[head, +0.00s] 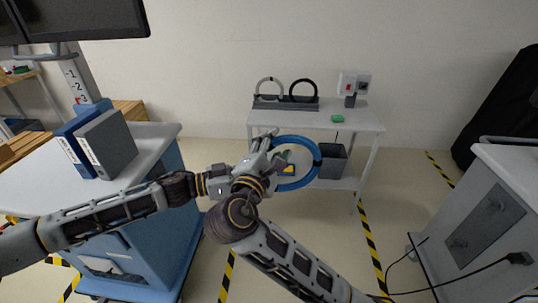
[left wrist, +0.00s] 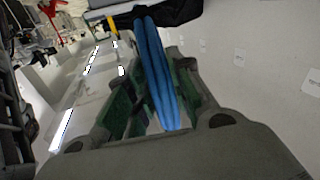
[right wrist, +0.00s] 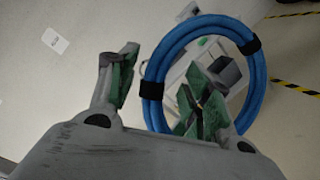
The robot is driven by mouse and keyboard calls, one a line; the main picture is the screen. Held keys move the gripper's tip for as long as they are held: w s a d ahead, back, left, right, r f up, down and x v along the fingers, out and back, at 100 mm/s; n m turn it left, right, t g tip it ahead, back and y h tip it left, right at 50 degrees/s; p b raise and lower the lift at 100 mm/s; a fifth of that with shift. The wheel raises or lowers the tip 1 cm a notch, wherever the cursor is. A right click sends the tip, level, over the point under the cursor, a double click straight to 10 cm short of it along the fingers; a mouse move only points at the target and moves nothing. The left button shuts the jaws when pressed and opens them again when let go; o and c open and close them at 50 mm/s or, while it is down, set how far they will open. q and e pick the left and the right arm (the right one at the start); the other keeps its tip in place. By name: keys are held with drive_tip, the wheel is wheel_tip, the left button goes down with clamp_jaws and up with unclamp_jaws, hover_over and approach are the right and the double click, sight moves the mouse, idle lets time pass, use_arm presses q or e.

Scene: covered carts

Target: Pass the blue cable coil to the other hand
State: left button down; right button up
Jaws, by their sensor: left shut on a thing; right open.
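The blue cable coil (head: 317,155) is a ring with black wraps, held up in the air in front of the far cart in the head view. My left gripper (left wrist: 160,100) is shut on it; the coil (left wrist: 150,55) shows edge-on between its fingers. My right gripper (head: 277,152) is open at the coil's left side. In the right wrist view, one finger of the right gripper (right wrist: 160,85) is left of the ring and the other overlaps its opening. I cannot tell whether it touches the coil (right wrist: 258,90). My arms crowd together in the head view, partly hiding the left fingers.
A white cart (head: 358,121) stands beyond, with a rack (head: 285,104) holding a grey and a black coil, a green item (head: 337,118) and a dark bin (head: 331,163) below. A blue cabinet with binders (head: 107,143) is at left, a grey cart (head: 490,220) at right.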

drive_tip(key=shift+w+d, duration=0.25)
drive_tip(key=shift+w, duration=0.35)
clamp_jaws()
use_arm(q)
drive_tip(key=c, duration=1.2)
unclamp_jaws()
drive_tip(key=shift+a, duration=0.15)
drive_tip(key=shift+v, duration=5.85)
drive_tip(key=shift+w, duration=0.15)
